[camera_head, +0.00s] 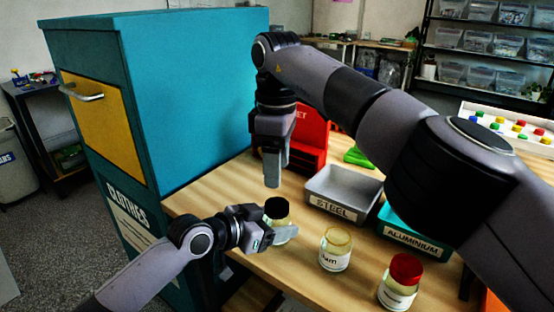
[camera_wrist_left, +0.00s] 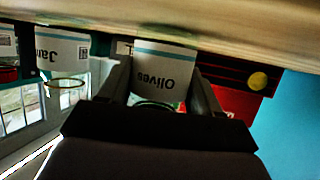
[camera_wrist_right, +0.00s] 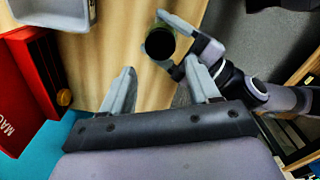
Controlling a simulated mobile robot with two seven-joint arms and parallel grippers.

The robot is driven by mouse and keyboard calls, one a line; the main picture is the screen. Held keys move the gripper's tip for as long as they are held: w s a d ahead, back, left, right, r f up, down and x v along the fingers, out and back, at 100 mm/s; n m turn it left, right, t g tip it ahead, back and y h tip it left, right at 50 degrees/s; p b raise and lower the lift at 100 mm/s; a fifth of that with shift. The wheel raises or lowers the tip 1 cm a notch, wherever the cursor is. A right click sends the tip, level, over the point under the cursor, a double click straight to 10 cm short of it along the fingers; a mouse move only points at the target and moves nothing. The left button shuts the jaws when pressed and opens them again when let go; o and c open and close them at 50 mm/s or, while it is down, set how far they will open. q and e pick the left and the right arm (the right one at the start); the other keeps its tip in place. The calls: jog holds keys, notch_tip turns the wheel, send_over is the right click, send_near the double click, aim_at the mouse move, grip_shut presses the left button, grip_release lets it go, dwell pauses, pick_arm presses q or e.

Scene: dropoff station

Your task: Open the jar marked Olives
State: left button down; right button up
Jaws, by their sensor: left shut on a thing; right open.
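The jar marked Olives (camera_wrist_left: 165,75) has a white label with a blue-green stripe. In the head view the jar has a black lid (camera_head: 276,207) and stands upright near the table's left edge. My left gripper (camera_head: 280,236) is shut around its body from the side; the fingers flank the label in the left wrist view. My right gripper (camera_head: 272,172) points down, open and empty, above and behind the jar. In the right wrist view the lid (camera_wrist_right: 159,43) appears beyond the open fingertips (camera_wrist_right: 160,68), apart from them.
A jam jar (camera_head: 335,252) and a red-lidded jar (camera_head: 401,282) stand to the right. Behind are a grey steel tray (camera_head: 343,177), a teal aluminium tray (camera_head: 410,238) and a red box (camera_head: 311,135). A teal clothes cabinet (camera_head: 195,95) rises at the left.

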aim_at(277, 203)
jog(key=shift+f, duration=3.75)
jog(key=c, duration=0.9)
